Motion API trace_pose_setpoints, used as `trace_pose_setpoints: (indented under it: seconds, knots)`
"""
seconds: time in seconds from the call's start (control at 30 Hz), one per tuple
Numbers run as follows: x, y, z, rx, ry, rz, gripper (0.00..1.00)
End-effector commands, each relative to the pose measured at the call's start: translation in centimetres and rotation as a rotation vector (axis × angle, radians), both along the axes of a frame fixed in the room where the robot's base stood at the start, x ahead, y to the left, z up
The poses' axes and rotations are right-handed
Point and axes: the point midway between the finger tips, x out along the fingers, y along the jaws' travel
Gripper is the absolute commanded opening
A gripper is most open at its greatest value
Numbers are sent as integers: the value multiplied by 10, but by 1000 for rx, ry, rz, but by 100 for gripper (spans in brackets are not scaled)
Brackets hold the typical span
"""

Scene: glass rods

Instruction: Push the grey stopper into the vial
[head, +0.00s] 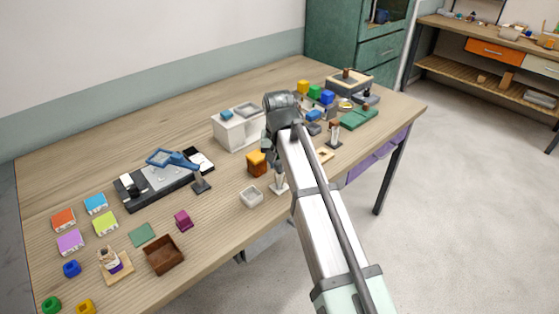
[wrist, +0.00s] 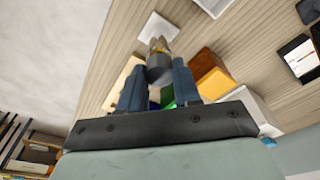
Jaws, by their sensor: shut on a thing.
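My gripper (wrist: 158,84) points down, with its two dark blue fingers closed on a grey cylindrical piece, which looks like the grey stopper (wrist: 159,68). A yellowish band and a narrower grey part show just beyond it. A white square base (wrist: 158,28) lies past these in the wrist view. In the head view this appears to be the pale stand (head: 279,187) right under my gripper, near the table's front edge. The clear vial itself is hard to make out. My arm hides the stopper in the head view, and I cannot tell how far it is in the vial.
An amber block (head: 256,163) stands close to the left of my gripper. A white box (head: 238,130) stands behind. A small stand with a brown top (head: 334,134) is to the right, with coloured blocks further back.

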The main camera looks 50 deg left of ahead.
Motion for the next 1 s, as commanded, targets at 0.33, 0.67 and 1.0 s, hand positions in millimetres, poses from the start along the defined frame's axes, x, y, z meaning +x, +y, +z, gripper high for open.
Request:
trace_pose_setpoints:
  seconds: [0.33, 0.67, 1.0]
  knots:
    - [0, 0, -2, 0, 0, 0, 4]
    - [0, 0, -8, -1, 1, 0, 4]
    - [0, 0, -12, 0, 0, 0, 38]
